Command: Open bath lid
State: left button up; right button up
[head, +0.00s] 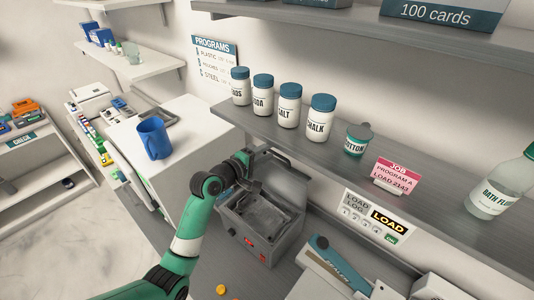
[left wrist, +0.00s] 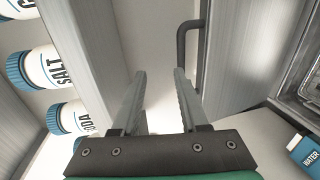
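The bath (head: 247,235) is a grey box on the counter with red marks on its front. Its basin shows open, and the grey lid (head: 283,182) stands raised at its back. In the left wrist view the lid (left wrist: 235,60) is a grey panel with a dark bar handle (left wrist: 183,55), and a corner of the basin (left wrist: 306,75) shows at right. My left gripper (head: 246,164) is at the lid's left end. In the left wrist view my left gripper (left wrist: 159,75) is open, with nothing between its fingers; the handle is just beyond the right finger. My right gripper is out of view.
A shelf with several labelled jars (head: 289,105) runs close behind the bath. A blue mug (head: 154,138) stands on a white cabinet at left. A blue and grey sealer (head: 335,265) lies to the right. A small orange item (head: 221,289) lies in front.

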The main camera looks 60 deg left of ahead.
pick_arm(q)
jog(key=shift+f, duration=0.15)
jog(key=shift+c, duration=1.1)
jog(key=shift+s+f+m, duration=0.15)
jog(key=shift+s+m, duration=0.1)
jog(key=shift+m, duration=0.25)
jog(key=shift+c, duration=1.3)
jog(key=shift+s+f+m, duration=0.2)
jog(key=shift+s+m, duration=0.1)
jog(key=shift+m, duration=0.6)
grip_shut()
jog(key=s+d+f+m+t+b, duration=0.15)
jog(key=s+m, duration=0.45)
jog(key=m, duration=1.1)
jog(key=s+d+f+m+b, duration=0.15)
jog(key=s+m, duration=0.35)
jog(key=m, duration=1.1)
jog(key=r+p+x, duration=0.1)
jog(key=p+x, duration=0.2)
jog(key=x, duration=1)
jog(key=shift+w+a+p, duration=0.2)
jog(key=shift+w+p, duration=0.1)
jog(key=shift+p, duration=0.1)
